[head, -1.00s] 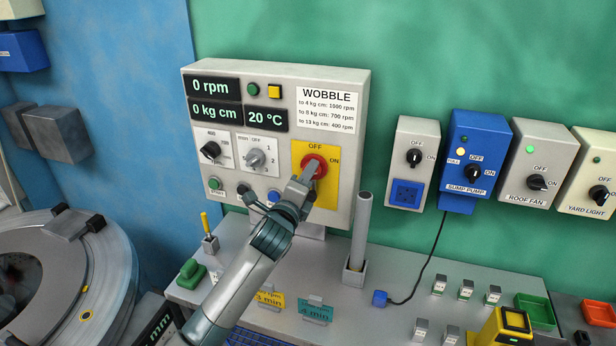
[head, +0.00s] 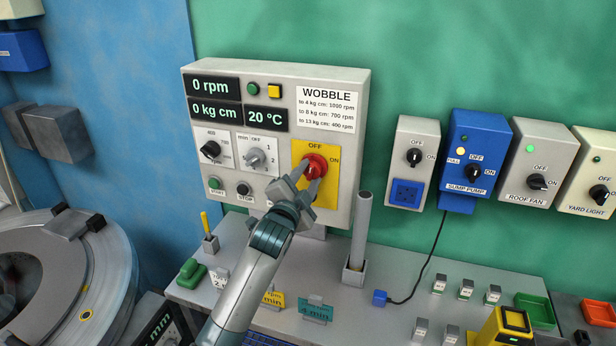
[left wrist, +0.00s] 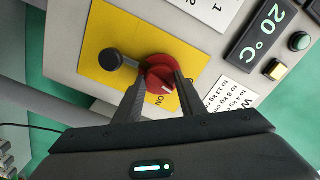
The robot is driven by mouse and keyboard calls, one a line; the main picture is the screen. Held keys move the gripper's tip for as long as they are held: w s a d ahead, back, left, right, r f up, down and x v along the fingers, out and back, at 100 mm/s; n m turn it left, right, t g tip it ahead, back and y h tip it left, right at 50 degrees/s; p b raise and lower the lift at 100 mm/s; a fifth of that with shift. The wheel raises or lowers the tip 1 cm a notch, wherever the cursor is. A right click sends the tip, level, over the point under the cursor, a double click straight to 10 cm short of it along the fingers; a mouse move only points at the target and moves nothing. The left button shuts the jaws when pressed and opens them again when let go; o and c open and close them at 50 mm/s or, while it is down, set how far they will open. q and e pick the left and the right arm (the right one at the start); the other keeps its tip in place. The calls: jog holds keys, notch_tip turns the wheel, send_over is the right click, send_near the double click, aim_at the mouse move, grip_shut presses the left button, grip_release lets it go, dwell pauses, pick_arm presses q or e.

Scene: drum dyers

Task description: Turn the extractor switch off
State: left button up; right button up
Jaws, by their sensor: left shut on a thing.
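The extractor switch is a red rotary knob (head: 315,161) on a yellow plate (head: 331,190), on the front of the grey control panel. OFF is printed above the knob and ON to its right. My left gripper (head: 312,179) is shut on the knob, one finger on each side of it. In the left wrist view the red knob (left wrist: 160,72) sits between the fingertips (left wrist: 158,80). A white mark on its lower edge there lies close to the ON label. The OFF label is hidden there. My right gripper is not in view.
A black round part (left wrist: 110,59) stands beside the knob in the left wrist view. START and STOP buttons and two dials (head: 255,158) are left of the plate. An upright grey tube (head: 360,230) stands close to the right. Wall switch boxes (head: 474,150) hang farther right.

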pick_arm(q)
jog(key=shift+f+n, duration=0.1)
jog(key=shift+n, duration=1)
jog(key=o, duration=1)
jog(key=shift+o, duration=0.2)
jog(key=shift+b+v, duration=0.35)
jog(key=shift+v, duration=0.45)
jog(key=b+v, duration=0.5)
jog(key=v, duration=1.1)
